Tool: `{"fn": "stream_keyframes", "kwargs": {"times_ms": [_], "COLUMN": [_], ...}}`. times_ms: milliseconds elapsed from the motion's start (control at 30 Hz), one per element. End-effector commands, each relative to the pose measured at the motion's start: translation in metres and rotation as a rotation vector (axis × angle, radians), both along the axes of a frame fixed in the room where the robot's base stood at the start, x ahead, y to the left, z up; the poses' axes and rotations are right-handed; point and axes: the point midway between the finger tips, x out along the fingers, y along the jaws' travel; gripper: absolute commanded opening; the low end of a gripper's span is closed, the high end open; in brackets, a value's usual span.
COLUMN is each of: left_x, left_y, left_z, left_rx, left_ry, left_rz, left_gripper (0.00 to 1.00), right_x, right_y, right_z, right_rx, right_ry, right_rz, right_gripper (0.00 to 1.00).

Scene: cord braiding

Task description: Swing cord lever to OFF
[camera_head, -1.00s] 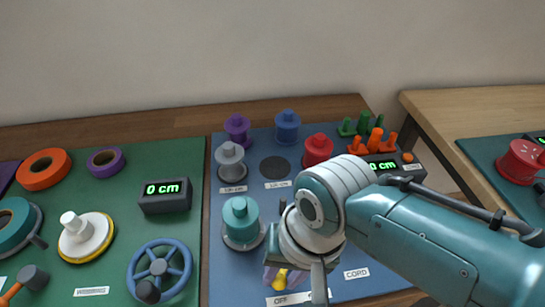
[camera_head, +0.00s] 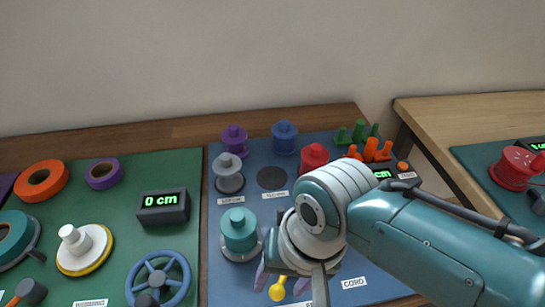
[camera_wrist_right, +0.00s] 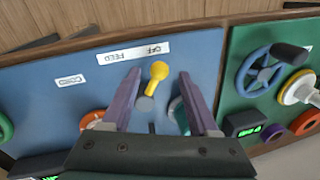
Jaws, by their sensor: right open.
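The cord lever (camera_head: 277,291) is a short yellow lever with a round knob, near the front edge of the blue board (camera_head: 222,285). In the right wrist view the lever (camera_wrist_right: 156,78) leans from its grey base toward the OFF end of the white OFF/FEED label (camera_wrist_right: 132,53). My right gripper (camera_wrist_right: 159,76) is open, its purple fingers on either side of the knob with a gap on each side. In the head view my right gripper (camera_head: 280,284) is partly hidden by its own wrist, and the label is mostly cut off. My left gripper is not in view.
A teal spool (camera_head: 239,230) stands just left of my right wrist. Grey (camera_head: 228,175), purple (camera_head: 234,139), blue (camera_head: 284,137) and red (camera_head: 314,158) spools stand farther back. The green board (camera_head: 120,225) with a blue handwheel (camera_head: 158,278) lies to the left.

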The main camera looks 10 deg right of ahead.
Motion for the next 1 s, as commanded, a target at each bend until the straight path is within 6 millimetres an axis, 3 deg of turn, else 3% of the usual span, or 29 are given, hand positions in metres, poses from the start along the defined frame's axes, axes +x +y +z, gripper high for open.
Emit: {"fn": "stream_keyframes", "kwargs": {"times_ms": [33,200,400,1000], "left_x": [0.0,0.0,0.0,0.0], "left_y": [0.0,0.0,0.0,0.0], "left_z": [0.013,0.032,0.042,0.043], "left_rx": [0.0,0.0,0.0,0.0], "left_ry": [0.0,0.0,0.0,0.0], "left_rz": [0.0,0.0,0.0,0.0], "left_gripper": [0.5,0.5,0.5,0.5], "right_x": [-0.001,-0.002,-0.003,-0.003], "right_y": [-0.002,-0.009,-0.014,-0.016], "right_z": [0.016,0.05,0.077,0.084], "right_rx": [0.001,0.002,0.001,0.001], "right_ry": [-0.001,-0.002,-0.001,0.0], "right_rz": [0.0,0.0,0.001,0.001], "right_gripper": [0.6,0.6,0.6,0.6]}}
